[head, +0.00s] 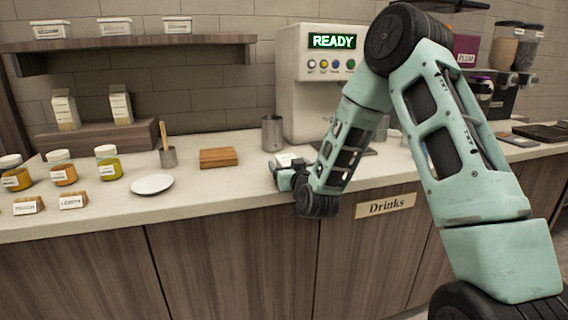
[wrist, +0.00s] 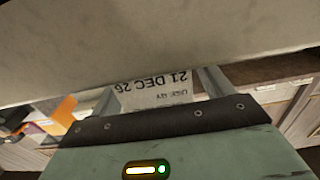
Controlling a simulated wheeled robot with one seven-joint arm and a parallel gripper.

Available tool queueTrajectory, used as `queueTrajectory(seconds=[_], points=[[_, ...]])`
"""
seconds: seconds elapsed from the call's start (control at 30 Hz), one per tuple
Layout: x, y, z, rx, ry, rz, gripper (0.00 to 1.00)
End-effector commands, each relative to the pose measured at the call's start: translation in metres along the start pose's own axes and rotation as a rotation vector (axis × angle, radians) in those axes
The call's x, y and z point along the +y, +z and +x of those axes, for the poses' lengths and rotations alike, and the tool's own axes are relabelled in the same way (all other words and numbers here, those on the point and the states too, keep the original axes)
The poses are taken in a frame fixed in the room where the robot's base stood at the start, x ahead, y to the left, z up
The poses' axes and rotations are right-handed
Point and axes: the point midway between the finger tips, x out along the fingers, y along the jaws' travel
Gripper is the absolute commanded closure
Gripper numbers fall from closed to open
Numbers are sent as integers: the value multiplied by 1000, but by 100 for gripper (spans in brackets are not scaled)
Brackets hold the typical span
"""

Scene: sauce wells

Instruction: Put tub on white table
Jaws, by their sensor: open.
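A small white labelled item, which looks like the tub (head: 286,159), sits on the pale counter (head: 225,188) beside my gripper (head: 277,170) in the head view. My gripper is low over the counter's front part, and its open fingers partly cover that item. In the wrist view, a white label with a printed date (wrist: 158,92) shows between the two fingers of my gripper (wrist: 160,90). The fingers stand apart on either side of it, and I cannot tell whether they touch it. No separate white table can be made out in these views.
Similar white tubs (head: 114,26) stand on a wall shelf. A wooden block (head: 218,158), a metal cup (head: 272,133), a white plate (head: 152,184) and several sauce jars (head: 64,175) are on the counter. A cream drinks machine (head: 300,95) stands behind my arm.

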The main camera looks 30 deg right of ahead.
Motion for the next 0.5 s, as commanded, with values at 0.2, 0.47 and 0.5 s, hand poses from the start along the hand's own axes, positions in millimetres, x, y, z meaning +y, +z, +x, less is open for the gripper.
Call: queueTrajectory(seconds=[0.2, 0.47, 0.5], points=[[0, 0, -2, -1, 0, 0, 20], [0, 0, -2, 0, 0, 0, 59], [0, 0, -2, 0, 0, 0, 70]])
